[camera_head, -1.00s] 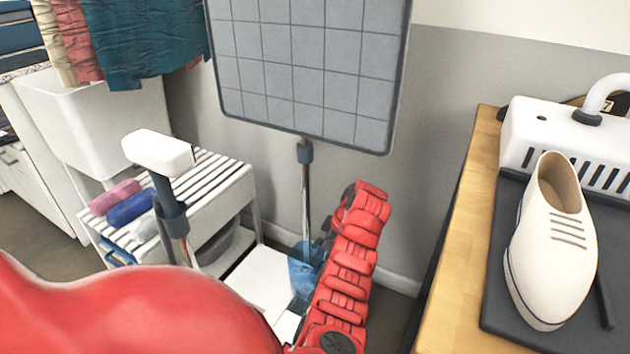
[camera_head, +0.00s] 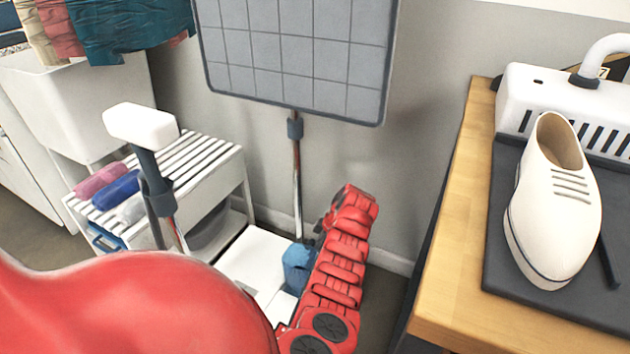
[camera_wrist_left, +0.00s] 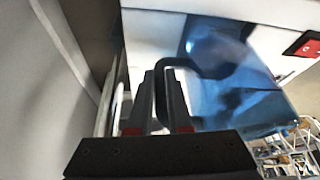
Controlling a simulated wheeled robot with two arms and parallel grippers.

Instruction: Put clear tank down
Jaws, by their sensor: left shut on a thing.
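The clear tank (camera_head: 298,266) is a blue see-through container beside the pole at the centre of the head view, partly hidden by my red left arm. In the left wrist view the tank (camera_wrist_left: 235,85) fills the upper right, with a black handle at its near end. My left gripper (camera_wrist_left: 165,82) is shut on that handle. A white panel lies behind the tank there, with a red switch (camera_wrist_left: 303,46) on it. I cannot tell whether the tank touches a surface below. My right gripper is not in view.
A white flat base (camera_head: 250,262) lies left of the tank. A grey gridded board (camera_head: 300,60) stands on a pole above. A white slatted rack (camera_head: 195,165) is to the left. A wooden table (camera_head: 450,260) with a white shoe (camera_head: 555,215) is at the right.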

